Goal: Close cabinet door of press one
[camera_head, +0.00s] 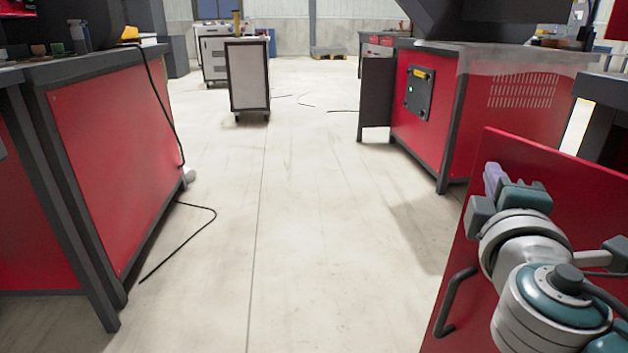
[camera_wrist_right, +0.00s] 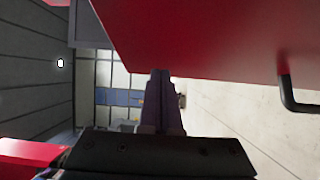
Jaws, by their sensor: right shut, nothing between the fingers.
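A red cabinet door (camera_head: 590,185) stands swung out at the right of the head view, with its top edge running down to the right. Its dark bar handle (camera_head: 452,305) shows low near the left edge. My right gripper (camera_head: 492,175) is in front of the door in this view, near its upper left edge, shut and empty. In the right wrist view the shut purple fingers (camera_wrist_right: 160,85) point ahead, close beside the red door (camera_wrist_right: 220,35); I cannot tell whether they touch it. The handle (camera_wrist_right: 297,97) shows there at the right. My left gripper is not in view.
A dark machine frame (camera_head: 600,90) stands behind the door. Another red machine (camera_head: 515,120) with an open dark panel (camera_head: 376,95) is farther back. Red benches (camera_head: 115,165) line the left. A wheeled cart (camera_head: 247,75) stands ahead. The middle floor is free except for a black cable (camera_head: 190,225).

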